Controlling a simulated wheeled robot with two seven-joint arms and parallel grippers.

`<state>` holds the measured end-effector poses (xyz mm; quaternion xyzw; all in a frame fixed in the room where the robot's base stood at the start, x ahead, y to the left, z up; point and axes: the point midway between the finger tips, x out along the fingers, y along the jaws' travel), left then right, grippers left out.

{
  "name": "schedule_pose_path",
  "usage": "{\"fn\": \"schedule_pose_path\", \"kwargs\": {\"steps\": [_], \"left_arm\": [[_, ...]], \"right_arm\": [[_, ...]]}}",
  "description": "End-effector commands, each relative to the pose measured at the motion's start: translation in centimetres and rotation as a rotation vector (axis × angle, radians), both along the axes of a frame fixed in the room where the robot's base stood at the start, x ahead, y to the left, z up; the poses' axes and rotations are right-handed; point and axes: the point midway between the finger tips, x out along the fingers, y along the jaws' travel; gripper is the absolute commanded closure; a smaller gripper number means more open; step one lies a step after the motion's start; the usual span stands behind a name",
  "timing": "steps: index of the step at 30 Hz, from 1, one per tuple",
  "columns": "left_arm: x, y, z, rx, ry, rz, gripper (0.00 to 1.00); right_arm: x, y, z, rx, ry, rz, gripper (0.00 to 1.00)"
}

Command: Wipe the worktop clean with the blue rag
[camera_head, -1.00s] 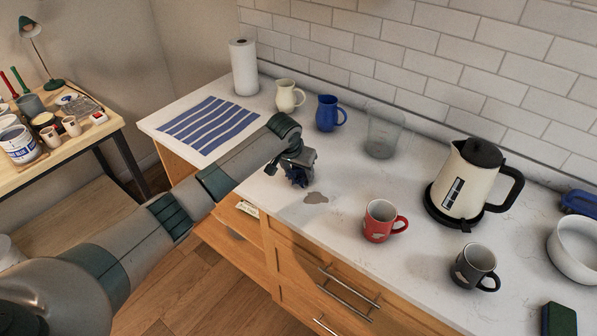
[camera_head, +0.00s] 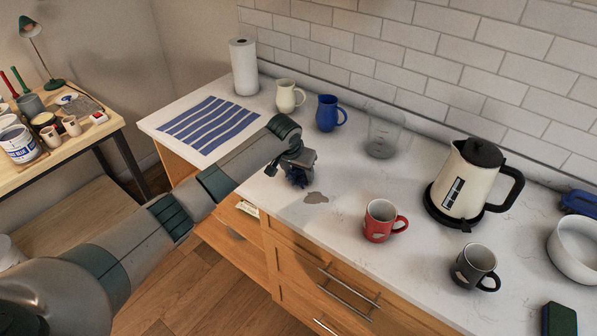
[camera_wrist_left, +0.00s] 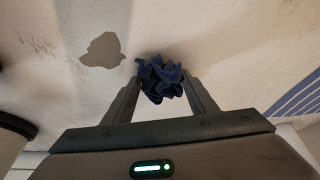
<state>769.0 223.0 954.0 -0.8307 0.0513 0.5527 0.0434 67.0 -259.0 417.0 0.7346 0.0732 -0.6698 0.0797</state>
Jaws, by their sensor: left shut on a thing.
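My left gripper (camera_head: 298,172) is shut on the crumpled blue rag (camera_head: 297,178), low over the white worktop (camera_head: 335,240). In the left wrist view the rag (camera_wrist_left: 160,80) is pinched between the two fingertips of the gripper (camera_wrist_left: 162,90). I cannot tell whether the rag touches the surface. A brown-grey stain (camera_head: 316,197) lies on the worktop just right of the rag. The stain (camera_wrist_left: 102,50) also shows in the left wrist view, left of the rag and apart from it. My right gripper is not in view.
A red mug (camera_head: 379,222) and dark mug (camera_head: 474,266) stand near the front edge. A glass beaker (camera_head: 383,135), blue jug (camera_head: 328,113) and cream jug (camera_head: 287,97) stand behind. A striped cloth (camera_head: 210,124) lies left.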

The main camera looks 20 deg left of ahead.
Motion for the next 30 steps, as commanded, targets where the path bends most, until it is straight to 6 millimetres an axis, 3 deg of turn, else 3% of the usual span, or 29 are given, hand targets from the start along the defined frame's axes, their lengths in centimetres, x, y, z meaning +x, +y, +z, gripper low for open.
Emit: {"fn": "schedule_pose_path", "kwargs": {"steps": [23,30], "left_arm": [[-0.01,-0.01,-0.92,0.0,0.0,0.0,0.56],[0.31,0.78,-1.0,0.001,0.001,0.0,0.56]], "right_arm": [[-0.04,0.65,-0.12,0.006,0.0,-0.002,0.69],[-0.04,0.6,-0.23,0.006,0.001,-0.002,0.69]]}}
